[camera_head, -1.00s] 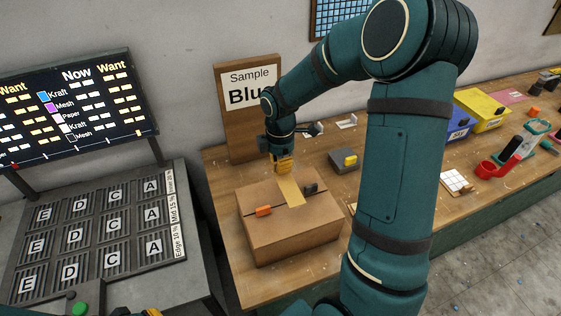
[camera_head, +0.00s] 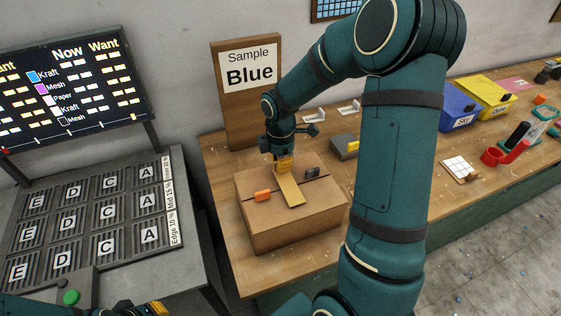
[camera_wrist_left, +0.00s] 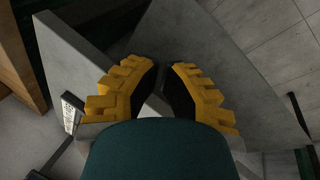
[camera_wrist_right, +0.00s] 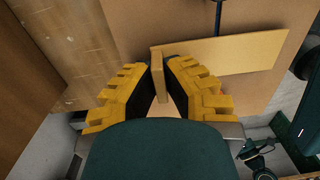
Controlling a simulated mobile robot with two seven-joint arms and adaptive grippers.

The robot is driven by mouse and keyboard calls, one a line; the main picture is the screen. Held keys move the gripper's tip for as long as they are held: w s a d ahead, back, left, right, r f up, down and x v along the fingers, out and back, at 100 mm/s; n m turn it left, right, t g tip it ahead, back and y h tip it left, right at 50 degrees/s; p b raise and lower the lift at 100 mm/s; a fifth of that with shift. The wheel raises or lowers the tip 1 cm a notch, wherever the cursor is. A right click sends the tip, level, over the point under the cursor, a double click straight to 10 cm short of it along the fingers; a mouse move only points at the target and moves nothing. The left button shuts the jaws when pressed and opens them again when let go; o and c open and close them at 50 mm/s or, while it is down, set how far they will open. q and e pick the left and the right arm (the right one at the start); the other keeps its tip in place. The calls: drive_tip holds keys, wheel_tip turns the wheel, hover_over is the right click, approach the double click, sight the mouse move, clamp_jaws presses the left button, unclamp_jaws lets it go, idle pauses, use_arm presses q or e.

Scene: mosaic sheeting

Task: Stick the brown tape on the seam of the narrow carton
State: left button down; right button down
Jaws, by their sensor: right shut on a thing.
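The brown carton (camera_head: 292,228) stands on the wooden bench, its seam running between an orange clip (camera_head: 262,196) and a dark clip (camera_head: 312,172). My right gripper (camera_head: 284,166) is above the carton's top, shut on the upright tab (camera_wrist_right: 157,75) of a tan tape strip (camera_head: 289,188). The flat strip also shows in the right wrist view (camera_wrist_right: 230,57), lying crosswise to the dark seam line. I cannot tell if it touches the carton. My left gripper (camera_wrist_left: 162,85) is open and empty, away from the carton; its arm shows at the head view's bottom left.
A "Sample Blue" board (camera_head: 249,80) stands behind the carton. A grey block (camera_head: 345,148), blue bin (camera_head: 458,108), yellow bin (camera_head: 485,95) and red holder (camera_head: 492,157) are to the right. A lettered rack (camera_head: 90,225) and screen (camera_head: 70,95) are left.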

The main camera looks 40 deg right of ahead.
drive_tip(key=shift+f, duration=0.2)
idle(0.3)
drive_tip(key=c, duration=1.1)
unclamp_jaws()
drive_tip(key=shift+o, duration=0.2)
drive_tip(key=shift+r, duration=0.15)
wheel_tip(320, 180, up, 12)
drive_tip(key=shift+w, duration=0.1)
